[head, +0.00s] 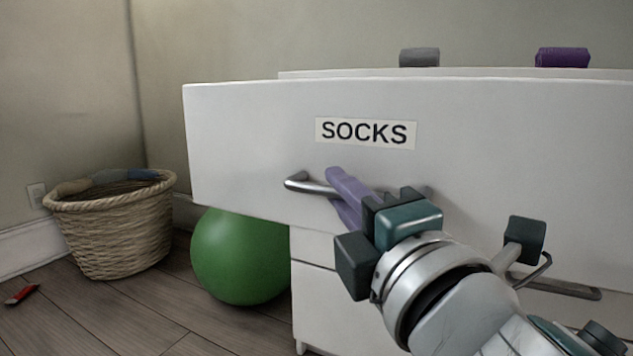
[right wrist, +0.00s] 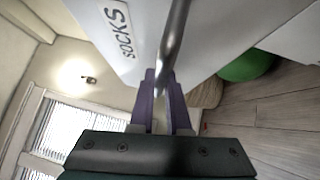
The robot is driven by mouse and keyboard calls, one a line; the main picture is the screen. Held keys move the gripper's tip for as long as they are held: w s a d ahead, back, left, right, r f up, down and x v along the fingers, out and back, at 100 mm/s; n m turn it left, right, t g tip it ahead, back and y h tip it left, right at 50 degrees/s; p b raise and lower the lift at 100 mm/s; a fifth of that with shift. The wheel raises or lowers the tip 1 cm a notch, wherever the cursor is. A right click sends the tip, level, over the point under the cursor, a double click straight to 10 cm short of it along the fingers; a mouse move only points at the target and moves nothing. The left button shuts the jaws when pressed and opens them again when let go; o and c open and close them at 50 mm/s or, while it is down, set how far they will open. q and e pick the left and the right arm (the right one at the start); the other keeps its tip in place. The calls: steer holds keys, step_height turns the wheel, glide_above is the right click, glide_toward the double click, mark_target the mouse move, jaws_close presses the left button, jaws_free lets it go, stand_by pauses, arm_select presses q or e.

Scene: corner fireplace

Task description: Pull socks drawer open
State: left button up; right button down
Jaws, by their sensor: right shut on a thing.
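The socks drawer (head: 245,140) has a white front with a black-lettered "SOCKS" label (head: 366,133). Its front stands well forward of the dresser body, so the drawer is pulled out; its inside is hidden. The grey metal bar handle (head: 304,185) is below the label. My right gripper (head: 345,190), with purple fingers, is shut on this handle. In the right wrist view the handle (right wrist: 174,45) runs between the fingers of the right gripper (right wrist: 163,88). My left gripper is not in view.
A green ball (head: 235,255) is on the wood floor below the drawer's left end. A wicker basket (head: 115,230) stands at the left, and a small red item (head: 22,294) lies nearby. Grey (head: 419,57) and purple (head: 562,58) items show behind the drawer front. Another handle (head: 555,287) is lower right.

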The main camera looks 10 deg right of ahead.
steer(key=shift+s+a, duration=0.35)
steer(key=shift+s, duration=0.15)
steer(key=c, duration=0.9)
jaws_free()
steer(key=shift+s, duration=0.1)
steer(key=shift+s+d, duration=0.15)
steer(key=shift+s, duration=0.2)
steer(key=v, duration=0.9)
steer(key=shift+p, duration=0.35)
